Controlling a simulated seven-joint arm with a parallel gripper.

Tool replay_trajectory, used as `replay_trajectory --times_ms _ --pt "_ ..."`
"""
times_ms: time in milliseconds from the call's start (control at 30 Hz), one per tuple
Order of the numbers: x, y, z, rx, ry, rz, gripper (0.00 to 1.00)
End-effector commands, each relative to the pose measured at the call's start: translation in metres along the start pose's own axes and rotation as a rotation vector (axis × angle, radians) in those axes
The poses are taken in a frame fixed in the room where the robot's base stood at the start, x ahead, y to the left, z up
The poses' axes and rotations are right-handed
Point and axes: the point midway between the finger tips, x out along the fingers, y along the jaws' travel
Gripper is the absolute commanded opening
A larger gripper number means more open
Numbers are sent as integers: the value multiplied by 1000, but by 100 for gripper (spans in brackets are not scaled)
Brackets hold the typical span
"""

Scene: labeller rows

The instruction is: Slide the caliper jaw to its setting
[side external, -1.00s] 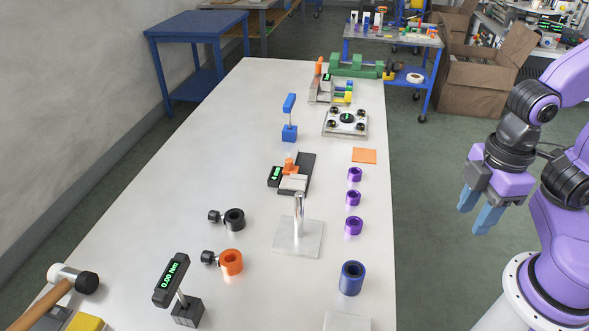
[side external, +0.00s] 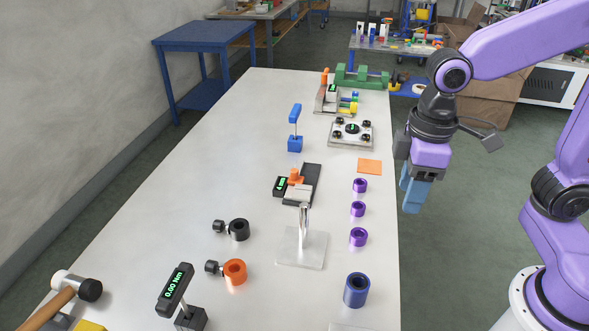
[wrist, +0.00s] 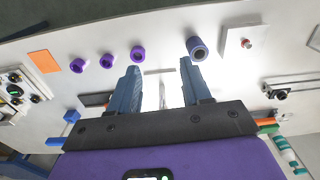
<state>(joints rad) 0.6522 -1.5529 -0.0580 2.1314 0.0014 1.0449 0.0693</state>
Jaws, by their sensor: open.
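The caliper (side external: 311,186) appears to be the dark bar lying mid-table in the side view. It carries a small box with a green display (side external: 281,186), a pale metal block and an orange knob (side external: 295,176). Its reading is too small to tell. In the wrist view a dark piece (wrist: 95,100), perhaps the caliper, is partly hidden behind a finger. My gripper (side external: 411,196) has blue fingers pointing down beside the table's right edge, well apart from the caliper. In the wrist view its fingers (wrist: 160,68) are spread with nothing held between them.
A metal post (side external: 304,220) on a plate stands just in front of the caliper. Several purple rings (side external: 358,209) and a blue cylinder (side external: 356,290) line the right side. An orange square (side external: 369,166) lies behind the rings. Black and orange collars (side external: 234,271) sit front left.

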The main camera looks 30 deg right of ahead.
Motion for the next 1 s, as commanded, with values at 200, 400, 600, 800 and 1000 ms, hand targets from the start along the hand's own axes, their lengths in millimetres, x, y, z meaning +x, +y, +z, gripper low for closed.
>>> replay_trajectory --times_ms 200,400,600,800,1000 --pt "-12 34 -77 176 -6 4 48" --pt "-19 73 -136 333 -11 6 48" --pt "-20 118 -184 492 -14 8 48" --pt "-16 167 -217 649 -19 10 48" --pt "-11 206 -233 774 -21 12 48"
